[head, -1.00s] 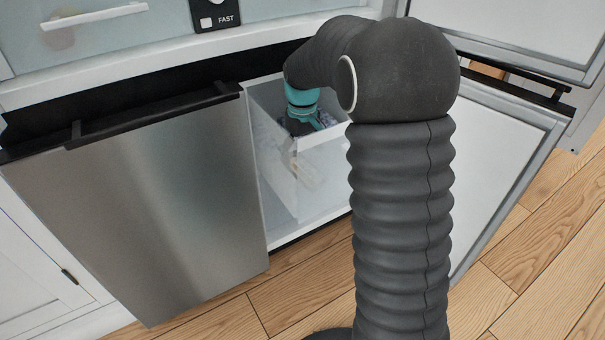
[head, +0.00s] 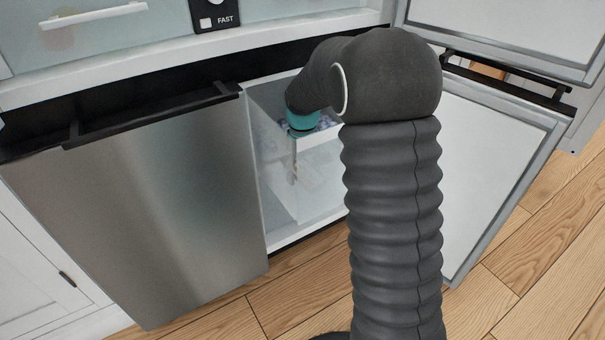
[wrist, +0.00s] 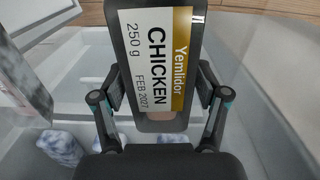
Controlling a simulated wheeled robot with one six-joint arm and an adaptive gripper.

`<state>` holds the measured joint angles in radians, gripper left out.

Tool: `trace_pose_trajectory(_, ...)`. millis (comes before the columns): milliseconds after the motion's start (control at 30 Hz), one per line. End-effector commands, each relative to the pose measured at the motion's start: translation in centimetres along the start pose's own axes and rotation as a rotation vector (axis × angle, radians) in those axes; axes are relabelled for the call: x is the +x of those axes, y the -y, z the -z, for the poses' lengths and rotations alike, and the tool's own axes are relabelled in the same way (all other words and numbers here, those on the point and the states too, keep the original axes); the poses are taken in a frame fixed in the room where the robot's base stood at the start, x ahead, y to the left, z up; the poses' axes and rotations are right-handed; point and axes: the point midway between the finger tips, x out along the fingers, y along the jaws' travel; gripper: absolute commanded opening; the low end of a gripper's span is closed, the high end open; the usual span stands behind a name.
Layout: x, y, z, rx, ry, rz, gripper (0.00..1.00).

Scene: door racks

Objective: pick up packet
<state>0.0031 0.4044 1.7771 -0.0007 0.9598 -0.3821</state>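The packet (wrist: 160,58) is dark, with a white and gold label reading "Yemlidor CHICKEN 250 g FEB 2027". It fills the upper middle of the wrist view, its narrow end towards my gripper. My gripper (wrist: 160,88) is open, with one finger on each side of the packet and the pads close to its edges. Contact cannot be made out. In the head view, my gripper's teal part (head: 302,122) is down at the freezer drawer (head: 318,138). The fingers and packet are hidden there.
Frosted packs (wrist: 60,145) lie at the left in the wrist view. The clear drawer walls surround my gripper. A steel door (head: 150,200) stands to the left, an open white door (head: 495,160) to the right. Wooden floor (head: 230,315) is in front.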

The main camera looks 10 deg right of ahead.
Motion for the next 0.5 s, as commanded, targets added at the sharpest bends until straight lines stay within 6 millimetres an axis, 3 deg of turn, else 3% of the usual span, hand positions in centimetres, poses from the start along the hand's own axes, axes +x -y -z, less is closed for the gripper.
trace_pose_trajectory(33, -0.02, 0.0, 0.01, 0.0, 0.0, 0.0, 0.52)
trace_pose_trajectory(167, -0.01, 0.01, 0.01, 0.0, 0.0, 0.0, 0.19)
trace_pose_trajectory(200, -0.06, 0.0, 0.03, 0.0, -0.001, 0.0, 0.15)
trace_pose_trajectory(500, -0.34, 0.0, 0.05, 0.0, -0.002, -0.001, 0.15)
